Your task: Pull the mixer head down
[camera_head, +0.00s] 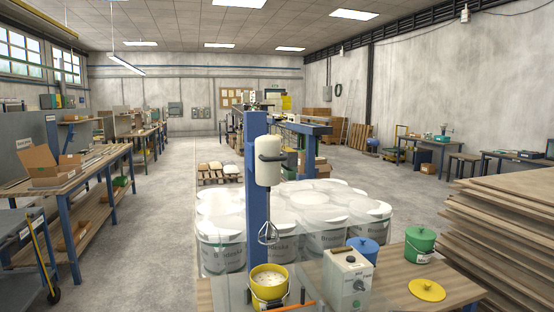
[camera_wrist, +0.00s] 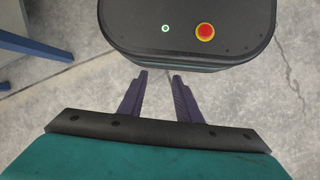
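The mixer head (camera_head: 268,161) is a white cylinder with a dark band, raised on a blue column (camera_head: 256,200) in the head view. Its whisk (camera_head: 268,234) hangs on a shaft above a yellow bucket (camera_head: 269,283) of pale contents and appears clear of them.
A wooden table (camera_head: 390,290) carries a blue bucket (camera_head: 362,252), a green bucket (camera_head: 420,243) and a yellow lid (camera_head: 427,290). Several wrapped white tubs (camera_head: 325,232) stand behind. Stacked boards (camera_head: 505,230) fill the right. Floor (camera_head: 170,240) left of the column is open.

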